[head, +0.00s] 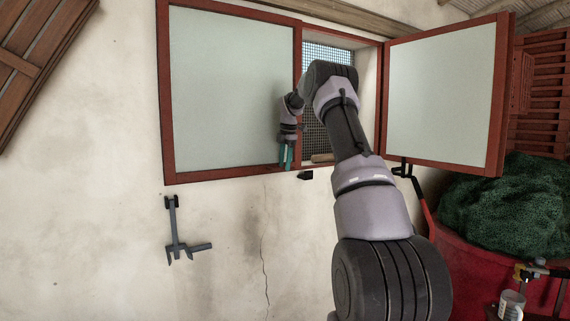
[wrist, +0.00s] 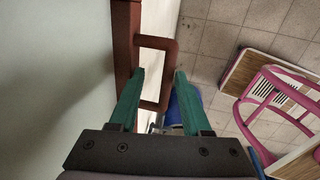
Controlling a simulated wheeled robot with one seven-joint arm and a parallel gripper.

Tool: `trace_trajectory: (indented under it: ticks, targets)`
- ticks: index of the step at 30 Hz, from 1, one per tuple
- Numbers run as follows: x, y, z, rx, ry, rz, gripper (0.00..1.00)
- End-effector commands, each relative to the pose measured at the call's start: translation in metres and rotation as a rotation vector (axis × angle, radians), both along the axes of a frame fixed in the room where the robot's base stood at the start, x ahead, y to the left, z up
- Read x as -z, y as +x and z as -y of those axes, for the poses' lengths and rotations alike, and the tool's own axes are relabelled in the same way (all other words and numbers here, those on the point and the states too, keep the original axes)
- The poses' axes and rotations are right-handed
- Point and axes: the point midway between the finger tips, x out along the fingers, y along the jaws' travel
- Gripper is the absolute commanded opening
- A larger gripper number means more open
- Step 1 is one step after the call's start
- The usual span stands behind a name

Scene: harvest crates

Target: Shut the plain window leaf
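The window has two red-framed leaves with pale panes. The left leaf (head: 230,85) covers the left part of the opening; how far it stands ajar I cannot tell. The right leaf (head: 440,92) stands swung open to the right. Both look plain from here. My gripper (head: 287,160) is at the lower right edge of the left leaf. In the wrist view my gripper (wrist: 160,75) is open, with a red-brown loop handle (wrist: 168,70) between or just beyond its green fingertips. I cannot tell whether they touch it. The pale pane (wrist: 55,70) lies along the left.
Wire mesh (head: 313,110) shows in the opening, partly behind my arm. A slatted red shutter (head: 540,95) and a red tub (head: 450,260) with green netting stand at the right. A grey bracket (head: 176,235) is on the wall. A pink chair (wrist: 245,110) shows in the wrist view.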

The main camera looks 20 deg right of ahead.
Motion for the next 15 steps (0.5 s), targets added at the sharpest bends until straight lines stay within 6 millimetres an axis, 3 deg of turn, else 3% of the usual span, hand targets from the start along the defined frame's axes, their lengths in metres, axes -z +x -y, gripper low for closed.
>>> trace_trajectory:
  ticks: [5, 15]
  targets:
    - [-0.006, -0.001, 0.001, 0.002, -0.001, -0.001, 0.48]
    - [-0.068, -0.012, 0.002, 0.001, 0.0, 0.002, 0.48]
